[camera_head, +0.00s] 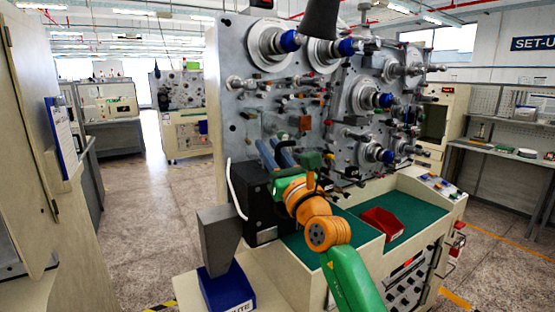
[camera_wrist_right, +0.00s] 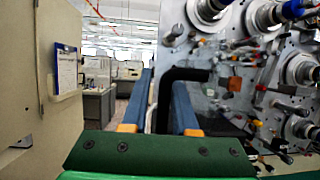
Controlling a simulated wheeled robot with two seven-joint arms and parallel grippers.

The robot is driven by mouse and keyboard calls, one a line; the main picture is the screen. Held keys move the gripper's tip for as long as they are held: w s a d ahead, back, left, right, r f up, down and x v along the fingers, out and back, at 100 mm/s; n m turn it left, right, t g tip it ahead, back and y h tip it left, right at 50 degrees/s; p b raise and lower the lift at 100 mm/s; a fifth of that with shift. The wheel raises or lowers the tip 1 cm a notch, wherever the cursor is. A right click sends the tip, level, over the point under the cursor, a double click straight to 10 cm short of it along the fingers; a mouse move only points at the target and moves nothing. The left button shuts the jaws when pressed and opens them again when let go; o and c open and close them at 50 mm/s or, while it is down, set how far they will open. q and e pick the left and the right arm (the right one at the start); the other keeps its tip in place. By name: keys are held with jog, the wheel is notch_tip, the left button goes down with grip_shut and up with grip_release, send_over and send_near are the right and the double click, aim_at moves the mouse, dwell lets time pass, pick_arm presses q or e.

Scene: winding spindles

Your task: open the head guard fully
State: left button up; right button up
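My right gripper (camera_head: 273,146) reaches from the bottom of the head view to the lower left of the machine face. Its two blue fingers are apart. In the right wrist view the fingers (camera_wrist_right: 163,88) point forward, with a bent black bar (camera_wrist_right: 187,74) showing in the gap between them. Clear space shows beside the bar, and I cannot tell whether a finger touches it. The bar looks like a handle of the head guard. The guard's clear panel is hard to make out against the machine, so its angle is unclear. My left gripper is not in view.
The grey machine face (camera_head: 236,60) carries several spindles and rollers. A red bin (camera_head: 383,222) sits on the green-topped bench (camera_head: 312,252). A grey bin-like piece (camera_head: 219,240) stands left of my arm. A beige cabinet (camera_head: 28,130) is at far left; open floor lies between.

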aim_at(279, 160)
jog(key=b+v, duration=0.3)
jog(key=v, duration=0.2)
jog(key=shift+d+f, duration=0.15)
jog(key=shift+f, duration=0.1)
jog(key=shift+s+d+f+b, duration=0.1)
jog(key=shift+s+d+b, duration=0.2)
jog(key=shift+s, duration=0.2)
